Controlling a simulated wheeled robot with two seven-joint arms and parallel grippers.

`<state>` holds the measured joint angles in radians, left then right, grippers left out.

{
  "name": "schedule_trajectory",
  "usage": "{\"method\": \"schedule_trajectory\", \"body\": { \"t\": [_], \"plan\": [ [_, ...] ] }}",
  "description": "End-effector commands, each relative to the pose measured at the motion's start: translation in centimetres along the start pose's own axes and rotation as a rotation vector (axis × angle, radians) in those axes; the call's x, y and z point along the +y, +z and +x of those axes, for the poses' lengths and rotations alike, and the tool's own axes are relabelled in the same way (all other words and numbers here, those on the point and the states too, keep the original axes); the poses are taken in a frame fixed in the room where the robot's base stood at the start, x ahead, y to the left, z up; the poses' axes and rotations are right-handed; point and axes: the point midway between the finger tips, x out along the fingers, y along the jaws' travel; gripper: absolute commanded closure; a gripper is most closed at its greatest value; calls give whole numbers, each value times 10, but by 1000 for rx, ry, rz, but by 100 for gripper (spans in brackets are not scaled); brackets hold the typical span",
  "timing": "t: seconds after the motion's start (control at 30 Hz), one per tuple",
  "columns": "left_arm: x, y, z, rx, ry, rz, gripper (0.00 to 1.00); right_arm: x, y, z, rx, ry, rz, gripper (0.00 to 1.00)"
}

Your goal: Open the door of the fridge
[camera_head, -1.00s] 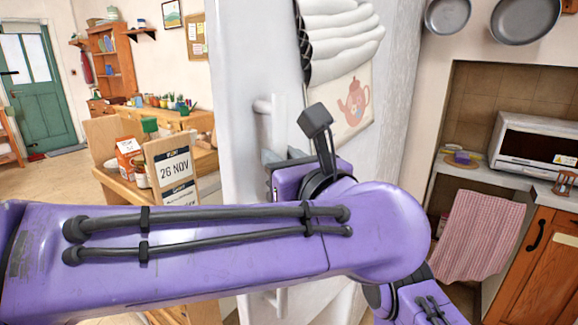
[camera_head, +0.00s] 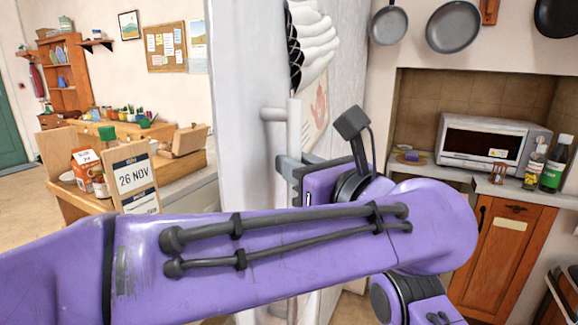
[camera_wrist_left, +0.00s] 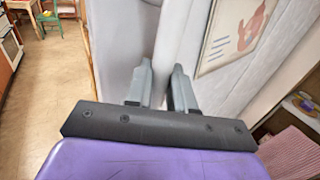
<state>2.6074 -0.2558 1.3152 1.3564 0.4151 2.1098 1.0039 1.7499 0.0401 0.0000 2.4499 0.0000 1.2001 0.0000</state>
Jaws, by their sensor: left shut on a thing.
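The fridge is a tall white box (camera_head: 350,70) in the middle of the head view. Its white front (camera_head: 240,110) carries an upright white bar handle (camera_head: 294,125). My left gripper (camera_head: 286,167) is at this bar, with its grey fingers shut around it. In the left wrist view the two fingers (camera_wrist_left: 160,88) stand on either side of the pale handle (camera_wrist_left: 172,45). I cannot tell from the pictures whether the door stands ajar. My purple left arm hides the lower part of the fridge. My right gripper is not in view.
A wooden stand with a calendar (camera_head: 134,178) and a carton (camera_head: 87,166) is left of the fridge. On the right, a toaster oven (camera_head: 490,142) and bottles (camera_head: 551,165) stand on a counter above an orange cabinet (camera_head: 500,245). Open floor shows at far left.

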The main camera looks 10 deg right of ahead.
Motion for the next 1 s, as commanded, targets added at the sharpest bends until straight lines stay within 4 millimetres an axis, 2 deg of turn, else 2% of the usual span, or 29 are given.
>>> {"method": "schedule_trajectory", "body": {
  "t": [0.03, 0.27, 0.3, 0.37, 0.7, 0.77, 0.87, 1.0],
  "plan": [
    [0, 6, 2, -14, -2, -5, 100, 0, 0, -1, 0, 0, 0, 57],
    [1, 8, 3, -15, 1, -6, 100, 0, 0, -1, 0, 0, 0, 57],
    [1, 8, 3, -15, 1, -7, 74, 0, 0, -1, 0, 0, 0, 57],
    [1, 8, 3, -14, 0, -6, 55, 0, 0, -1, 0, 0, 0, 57],
    [0, 9, 1, -8, -2, -3, 55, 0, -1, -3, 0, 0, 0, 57],
    [0, 17, 2, -8, 1, -4, 55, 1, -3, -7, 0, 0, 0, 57],
    [4, 42, 5, -9, 13, -6, 55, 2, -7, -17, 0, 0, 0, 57],
    [12, 72, -4, -11, 9, -6, 55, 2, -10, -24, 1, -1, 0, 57]
  ]
}}
